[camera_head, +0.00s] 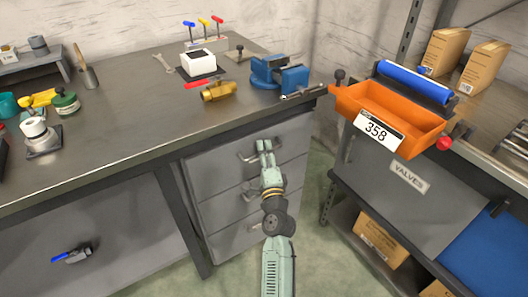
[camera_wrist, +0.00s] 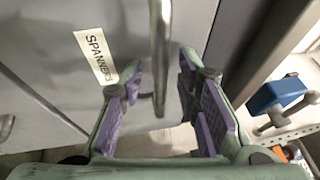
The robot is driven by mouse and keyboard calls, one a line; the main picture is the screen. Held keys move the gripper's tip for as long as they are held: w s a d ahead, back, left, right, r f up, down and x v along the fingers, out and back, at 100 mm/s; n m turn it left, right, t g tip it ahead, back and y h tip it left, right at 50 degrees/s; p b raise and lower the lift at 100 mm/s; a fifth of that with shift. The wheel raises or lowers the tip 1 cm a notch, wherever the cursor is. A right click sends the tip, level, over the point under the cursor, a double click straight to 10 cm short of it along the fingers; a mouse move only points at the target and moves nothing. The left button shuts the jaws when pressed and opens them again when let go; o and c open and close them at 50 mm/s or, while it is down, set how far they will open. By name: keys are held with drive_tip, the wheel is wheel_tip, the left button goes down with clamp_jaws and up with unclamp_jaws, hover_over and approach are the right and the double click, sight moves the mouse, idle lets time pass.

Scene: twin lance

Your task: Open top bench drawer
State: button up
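The bench drawer unit is grey with stacked drawers. The top bench drawer (camera_head: 218,172) looks shut, and its bar handle (camera_head: 244,157) is partly covered by my gripper. My gripper (camera_head: 264,146) is in front of the top drawer at the handle. In the wrist view my gripper (camera_wrist: 162,80) is open, with one purple-padded finger on each side of the metal handle (camera_wrist: 159,45). Gaps show between the handle and both fingers. A label reading SPANNERS (camera_wrist: 95,57) is on the drawer front.
The workbench top (camera_head: 130,120) above carries a blue vise (camera_head: 278,74), a brass valve (camera_head: 218,91) and other tools. An orange bin (camera_head: 385,112) marked 358 stands on the bench at right. Lower drawer handles (camera_head: 250,192) are below my gripper.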

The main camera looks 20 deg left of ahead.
drive_tip(key=shift+c, duration=0.6)
clamp_jaws()
